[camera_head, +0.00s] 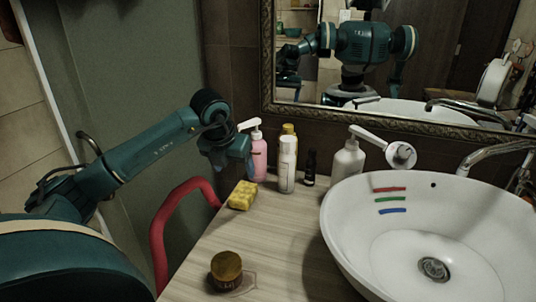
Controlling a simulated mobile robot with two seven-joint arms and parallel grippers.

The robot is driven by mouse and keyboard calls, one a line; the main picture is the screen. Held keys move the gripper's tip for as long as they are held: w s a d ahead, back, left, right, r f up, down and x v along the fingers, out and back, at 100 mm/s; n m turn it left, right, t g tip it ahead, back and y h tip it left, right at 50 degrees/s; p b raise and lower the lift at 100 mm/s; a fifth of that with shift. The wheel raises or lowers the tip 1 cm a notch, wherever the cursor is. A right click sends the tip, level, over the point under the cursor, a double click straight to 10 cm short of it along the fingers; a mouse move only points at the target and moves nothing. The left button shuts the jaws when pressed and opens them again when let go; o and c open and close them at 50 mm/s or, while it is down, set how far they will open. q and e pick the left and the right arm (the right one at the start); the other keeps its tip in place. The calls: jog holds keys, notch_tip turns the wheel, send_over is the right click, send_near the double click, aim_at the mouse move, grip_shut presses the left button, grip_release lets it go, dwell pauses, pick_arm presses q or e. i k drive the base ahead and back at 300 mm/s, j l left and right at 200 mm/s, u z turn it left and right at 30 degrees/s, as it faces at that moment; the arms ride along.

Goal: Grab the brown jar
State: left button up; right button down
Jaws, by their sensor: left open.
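The brown jar (226,267) stands upright on the light wood counter (275,235), near its front left part. It is short and round with a brown lid. My left arm reaches in from the left, and my left gripper (234,168) is in the air beyond the jar, above the back left of the counter. The gripper is open and empty, and looks close to the pink pump bottle (259,158) in the picture. Its fingertips are dark and hard to make out. My right gripper does not show directly.
A yellow sponge (242,196) lies between the jar and the bottles. A white bottle (287,165), a small dark bottle (310,168) and a white pump bottle (347,162) stand behind. A white basin (345,235) fills the right. A red curved rail (160,235) runs left of the counter.

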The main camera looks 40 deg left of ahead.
aim_at(231, 285)
jog(key=k+l, duration=0.25)
jog(key=k, duration=0.2)
jog(key=k+l, duration=0.2)
jog(key=k, duration=0.3)
